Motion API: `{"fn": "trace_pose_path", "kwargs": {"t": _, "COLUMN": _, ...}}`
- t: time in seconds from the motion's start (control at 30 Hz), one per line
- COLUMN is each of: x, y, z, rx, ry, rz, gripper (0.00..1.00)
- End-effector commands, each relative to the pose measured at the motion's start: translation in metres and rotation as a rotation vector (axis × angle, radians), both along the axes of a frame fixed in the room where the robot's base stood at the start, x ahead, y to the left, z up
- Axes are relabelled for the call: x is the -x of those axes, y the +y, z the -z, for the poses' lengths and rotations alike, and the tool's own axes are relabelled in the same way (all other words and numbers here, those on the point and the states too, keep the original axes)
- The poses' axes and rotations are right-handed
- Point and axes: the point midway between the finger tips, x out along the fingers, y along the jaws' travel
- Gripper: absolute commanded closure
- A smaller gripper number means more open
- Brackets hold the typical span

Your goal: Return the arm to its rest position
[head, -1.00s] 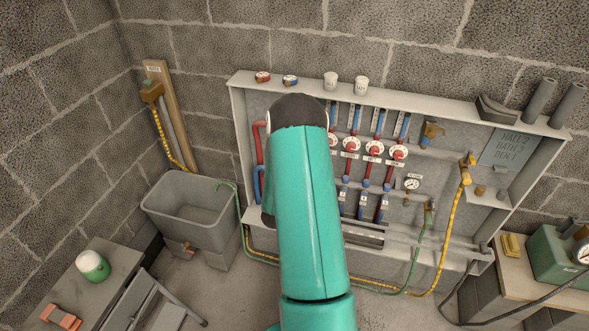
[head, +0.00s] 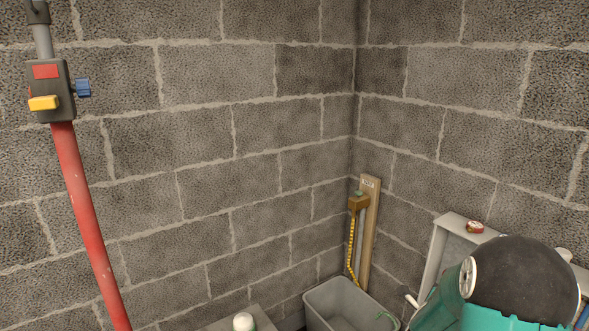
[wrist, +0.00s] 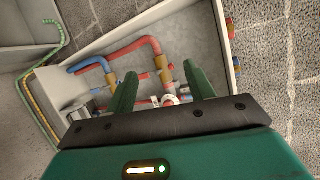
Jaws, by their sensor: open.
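My gripper (wrist: 160,88) shows in the wrist view, its two green fingers apart with nothing held between them. Beyond the fingers is the open manifold cabinet (wrist: 195,18), with red and blue pipes (wrist: 126,47) and a white round valve handle (wrist: 170,100). I cannot tell the distance from the fingers to the pipes. In the head view my teal and black arm fills the lower right corner, and the gripper itself is out of that view. The cabinet's left end (head: 437,258) shows beside my arm, which hides most of the rest.
A grey tank (head: 345,300) stands in the wall corner. A wooden board (head: 369,225) with a yellow hose (head: 351,250) leans above it. A red pole (head: 85,220) with a switch box (head: 48,90) stands at left. A green hose (wrist: 45,45) runs beside the cabinet.

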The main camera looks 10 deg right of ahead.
Motion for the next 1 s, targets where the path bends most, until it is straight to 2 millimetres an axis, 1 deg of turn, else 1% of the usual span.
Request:
{"fn": "trace_pose_path", "kwargs": {"t": 0.03, "x": -0.007, "y": 0.020, "z": -0.019, "rx": 0.029, "ry": 0.055, "rz": -0.069, "gripper": 0.46}}
{"fn": "trace_pose_path", "kwargs": {"t": 0.13, "x": -0.013, "y": 0.059, "z": -0.044, "rx": 0.093, "ry": 0.186, "rz": -0.207, "gripper": 0.46}}
{"fn": "trace_pose_path", "kwargs": {"t": 0.23, "x": -0.012, "y": 0.098, "z": -0.067, "rx": 0.168, "ry": 0.312, "rz": -0.348, "gripper": 0.46}}
{"fn": "trace_pose_path", "kwargs": {"t": 0.3, "x": -0.007, "y": 0.126, "z": -0.082, "rx": 0.228, "ry": 0.397, "rz": -0.447, "gripper": 0.46}}
{"fn": "trace_pose_path", "kwargs": {"t": 0.37, "x": 0.000, "y": 0.149, "z": -0.094, "rx": 0.283, "ry": 0.468, "rz": -0.534, "gripper": 0.46}}
{"fn": "trace_pose_path", "kwargs": {"t": 0.4, "x": 0.006, "y": 0.164, "z": -0.101, "rx": 0.321, "ry": 0.514, "rz": -0.592, "gripper": 0.46}}
{"fn": "trace_pose_path", "kwargs": {"t": 0.47, "x": 0.017, "y": 0.186, "z": -0.112, "rx": 0.383, "ry": 0.581, "rz": -0.679, "gripper": 0.46}}
{"fn": "trace_pose_path", "kwargs": {"t": 0.5, "x": 0.026, "y": 0.200, "z": -0.118, "rx": 0.425, "ry": 0.624, "rz": -0.738, "gripper": 0.46}}
{"fn": "trace_pose_path", "kwargs": {"t": 0.57, "x": 0.040, "y": 0.220, "z": -0.127, "rx": 0.492, "ry": 0.688, "rz": -0.825, "gripper": 0.46}}
{"fn": "trace_pose_path", "kwargs": {"t": 0.6, "x": 0.051, "y": 0.233, "z": -0.133, "rx": 0.537, "ry": 0.729, "rz": -0.883, "gripper": 0.46}}
{"fn": "trace_pose_path", "kwargs": {"t": 0.67, "x": 0.068, "y": 0.251, "z": -0.140, "rx": 0.606, "ry": 0.788, "rz": -0.969, "gripper": 0.46}}
{"fn": "trace_pose_path", "kwargs": {"t": 0.7, "x": 0.081, "y": 0.263, "z": -0.144, "rx": 0.653, "ry": 0.826, "rz": -1.028, "gripper": 0.46}}
{"fn": "trace_pose_path", "kwargs": {"t": 0.77, "x": 0.101, "y": 0.278, "z": -0.150, "rx": 0.728, "ry": 0.883, "rz": -1.116, "gripper": 0.46}}
{"fn": "trace_pose_path", "kwargs": {"t": 0.8, "x": 0.115, "y": 0.288, "z": -0.153, "rx": 0.776, "ry": 0.917, "rz": -1.173, "gripper": 0.46}}
{"fn": "trace_pose_path", "kwargs": {"t": 0.87, "x": 0.138, "y": 0.301, "z": -0.158, "rx": 0.854, "ry": 0.970, "rz": -1.260, "gripper": 0.46}}
{"fn": "trace_pose_path", "kwargs": {"t": 0.9, "x": 0.153, "y": 0.309, "z": -0.160, "rx": 0.904, "ry": 1.001, "rz": -1.316, "gripper": 0.46}}
{"fn": "trace_pose_path", "kwargs": {"t": 0.97, "x": 0.177, "y": 0.319, "z": -0.163, "rx": 0.982, "ry": 1.048, "rz": -1.402, "gripper": 0.46}}
{"fn": "trace_pose_path", "kwargs": {"t": 1.0, "x": 0.192, "y": 0.324, "z": -0.164, "rx": 1.031, "ry": 1.075, "rz": -1.457, "gripper": 0.46}}
